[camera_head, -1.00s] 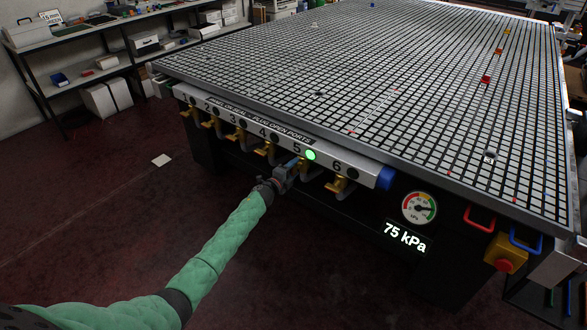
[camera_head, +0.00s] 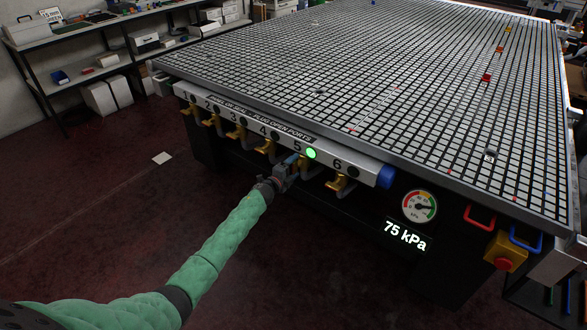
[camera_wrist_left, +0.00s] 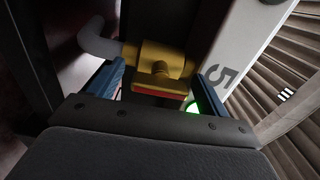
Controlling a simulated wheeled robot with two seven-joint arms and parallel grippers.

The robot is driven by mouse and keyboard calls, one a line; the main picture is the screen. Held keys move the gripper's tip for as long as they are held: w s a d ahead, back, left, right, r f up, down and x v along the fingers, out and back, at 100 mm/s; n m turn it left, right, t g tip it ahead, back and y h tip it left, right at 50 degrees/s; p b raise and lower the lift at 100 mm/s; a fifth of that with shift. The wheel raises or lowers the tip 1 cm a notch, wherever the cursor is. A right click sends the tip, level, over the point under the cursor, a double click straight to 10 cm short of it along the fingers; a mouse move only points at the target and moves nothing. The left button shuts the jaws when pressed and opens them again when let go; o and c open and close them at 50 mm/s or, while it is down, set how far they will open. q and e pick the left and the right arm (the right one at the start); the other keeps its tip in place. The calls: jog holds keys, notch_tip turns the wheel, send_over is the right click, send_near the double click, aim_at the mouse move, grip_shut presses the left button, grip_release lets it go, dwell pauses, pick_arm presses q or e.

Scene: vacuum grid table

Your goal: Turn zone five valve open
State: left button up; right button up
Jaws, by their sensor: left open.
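The zone five valve is a brass body with a red-edged handle (camera_wrist_left: 160,78), seen close up in the left wrist view beside the number 5 on the pale manifold rail. In the head view my left gripper (camera_head: 291,164) is at this valve, under the number 5, and covers most of it. Its blue fingers (camera_wrist_left: 160,88) stand apart on either side of the valve handle, open. The round lamp (camera_head: 311,154) by the 5 glows green. The other zone lamps are dark. My right gripper is not in view.
The gridded vacuum table (camera_head: 400,80) fills the space above the valves. Brass valves (camera_head: 265,147) for other zones sit along the rail to both sides. A gauge (camera_head: 419,206) and a 75 kPa display (camera_head: 405,236) are at right, near a red emergency button (camera_head: 503,264).

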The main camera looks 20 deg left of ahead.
pick_arm(q)
jog(key=shift+s, duration=0.1)
jog(key=v, duration=0.7)
jog(key=shift+s+b, duration=0.3)
jog(key=shift+b, duration=0.15)
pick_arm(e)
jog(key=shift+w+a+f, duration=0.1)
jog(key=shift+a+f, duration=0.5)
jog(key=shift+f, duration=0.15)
pick_arm(q)
jog(key=shift+a, duration=0.2)
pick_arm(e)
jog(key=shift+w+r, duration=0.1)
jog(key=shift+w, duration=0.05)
